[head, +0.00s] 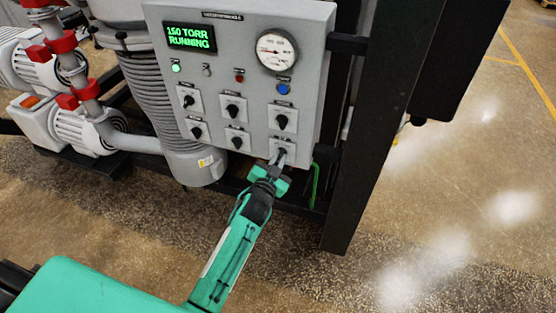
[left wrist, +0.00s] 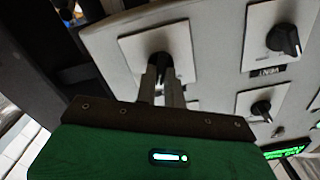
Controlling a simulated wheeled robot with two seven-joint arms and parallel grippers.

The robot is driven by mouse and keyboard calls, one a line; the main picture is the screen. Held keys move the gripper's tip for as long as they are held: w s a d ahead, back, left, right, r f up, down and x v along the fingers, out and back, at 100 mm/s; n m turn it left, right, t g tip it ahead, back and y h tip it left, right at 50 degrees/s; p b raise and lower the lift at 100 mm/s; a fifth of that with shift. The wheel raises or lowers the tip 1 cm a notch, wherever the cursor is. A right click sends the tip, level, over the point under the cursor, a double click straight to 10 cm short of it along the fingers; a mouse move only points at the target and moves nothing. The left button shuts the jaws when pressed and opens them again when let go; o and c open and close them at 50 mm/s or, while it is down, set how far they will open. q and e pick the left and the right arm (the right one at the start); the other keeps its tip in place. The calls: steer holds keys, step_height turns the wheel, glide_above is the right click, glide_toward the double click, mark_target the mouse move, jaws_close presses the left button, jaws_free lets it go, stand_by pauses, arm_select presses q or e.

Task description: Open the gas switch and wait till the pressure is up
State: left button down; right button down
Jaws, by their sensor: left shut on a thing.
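The grey control panel (head: 250,100) carries several black rotary switches on pale square plates. My left gripper (head: 277,163) is shut on the knob of the lowest right switch (head: 283,147). In the left wrist view, the two fingers (left wrist: 162,88) are on either side of that black knob (left wrist: 158,62), in front of its plate. The fingers partly hide the knob, and I cannot read its label. The green display (head: 190,38) appears to read 150 TORR and RUNNING. The round pressure gauge (head: 277,50) is at the upper right of the panel. My right gripper is not in view.
Other switches, such as the one labelled VENT (left wrist: 284,38), sit close by. A black upright frame post (head: 375,130) stands right of the panel. Pumps and a ribbed hose (head: 150,95) are on the left. The floor (head: 470,220) at right is clear.

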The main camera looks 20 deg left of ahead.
arm_select(q)
steer(key=shift+m, duration=0.6)
steer(key=c, duration=1.5)
jaws_free()
steer(key=shift+s+f+b, duration=0.15)
steer(key=shift+s+b, duration=0.15)
steer(key=shift+s, duration=0.2)
steer(key=s+b, duration=0.3)
steer(key=s, duration=0.9)
steer(key=shift+s+a+r+b, duration=0.2)
steer(key=shift+s+b, duration=0.15)
steer(key=shift+s, duration=0.05)
steer(key=shift+f, duration=0.1)
